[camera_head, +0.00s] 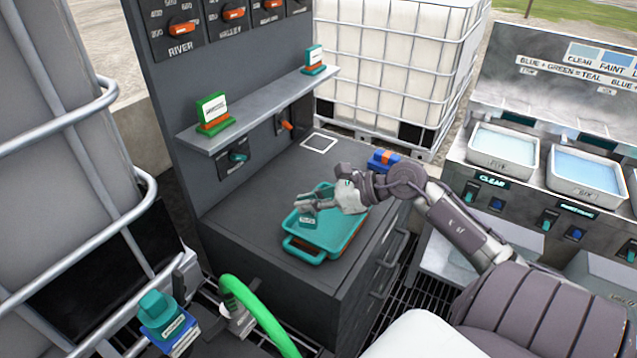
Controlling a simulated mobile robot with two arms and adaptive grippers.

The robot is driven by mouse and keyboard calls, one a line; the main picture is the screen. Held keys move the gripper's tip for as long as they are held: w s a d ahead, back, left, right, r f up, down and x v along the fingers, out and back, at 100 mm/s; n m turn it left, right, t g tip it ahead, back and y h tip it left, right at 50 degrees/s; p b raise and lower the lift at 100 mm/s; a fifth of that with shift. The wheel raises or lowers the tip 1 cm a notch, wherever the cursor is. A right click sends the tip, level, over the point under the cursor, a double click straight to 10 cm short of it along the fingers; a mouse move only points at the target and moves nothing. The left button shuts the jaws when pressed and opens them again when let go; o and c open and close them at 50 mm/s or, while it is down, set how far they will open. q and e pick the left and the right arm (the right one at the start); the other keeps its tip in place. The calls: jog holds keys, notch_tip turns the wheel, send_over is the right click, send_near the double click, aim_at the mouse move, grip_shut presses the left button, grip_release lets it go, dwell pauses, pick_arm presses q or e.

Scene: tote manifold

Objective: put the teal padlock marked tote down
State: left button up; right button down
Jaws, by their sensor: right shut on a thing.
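A small teal padlock with a pale label (308,219) hangs at the fingers of my right gripper (322,203). The label's text is too small to read. My right gripper is shut on the padlock, above a teal tray (337,250) with raised rims and a loop handle at its near end. I cannot tell whether the padlock touches the tray floor. The tray lies on the dark grey cabinet top (265,193). My right arm comes in from the right and hides part of the tray's far right side. My left gripper is not in view.
A white square outline (319,142) marks the cabinet top, with a blue-and-orange block (383,159) near it. A shelf (262,108) above carries a green labelled block (212,115) and a teal one (314,60). A green hose (255,312) rises at front left.

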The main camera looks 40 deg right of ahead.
jog(key=w+d+r+m+t+h+b, duration=0.1)
jog(key=w+d+r+m+h+b, duration=0.15)
jog(key=d, duration=0.65)
jog(key=w+d+r+m+t+h+b, duration=0.1)
jog(key=w+d+m+h+b, duration=0.15)
jog(key=d, duration=0.65)
jog(key=shift+n+y, duration=0.5)
jog(key=w+a+f+p, duration=0.1)
jog(key=w+a+f, duration=0.1)
jog(key=w+f, duration=0.1)
jog(key=w+a+f+p, duration=0.1)
jog(key=w+a+f, duration=0.2)
jog(key=f, duration=0.1)
jog(key=w+a+f+p, duration=0.1)
jog(key=w+a+f, duration=0.1)
jog(key=w+f, duration=0.1)
jog(key=shift+w+a+f, duration=0.15)
jog(key=shift+w+f, duration=0.1)
jog(key=shift+f, duration=0.35)
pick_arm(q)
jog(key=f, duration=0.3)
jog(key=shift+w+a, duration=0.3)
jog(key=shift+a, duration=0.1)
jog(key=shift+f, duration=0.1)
pick_arm(e)
jog(key=shift+f, duration=0.2)
jog(key=c, duration=1.3)
grip_release()
